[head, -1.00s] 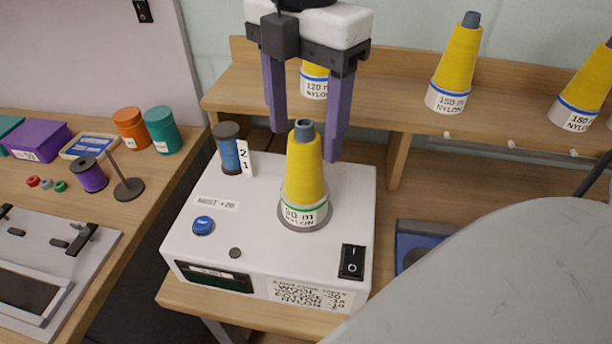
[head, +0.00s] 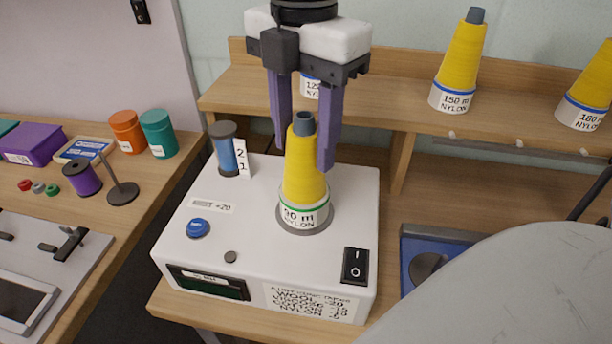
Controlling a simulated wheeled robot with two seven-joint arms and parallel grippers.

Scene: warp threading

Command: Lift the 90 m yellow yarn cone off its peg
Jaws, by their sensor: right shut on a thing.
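The 90 m yellow yarn cone (head: 303,180) stands upright on a grey round plate (head: 326,226) on top of a white device (head: 255,245). It has a grey tip and a white label with a green band reading "90 m NYLON". No gap shows between cone and plate; the peg is hidden inside. My right gripper (head: 303,152) points down from above, its purple fingers shut on the upper part of the cone from both sides. My left gripper is not in view.
A shelf (head: 390,112) behind holds several more yellow cones, including the 150 m cone (head: 460,65) and the 180 m cone (head: 590,90). A blue spool (head: 227,155) stands on the device, left of the cone. A blue tray (head: 410,250) is at the right.

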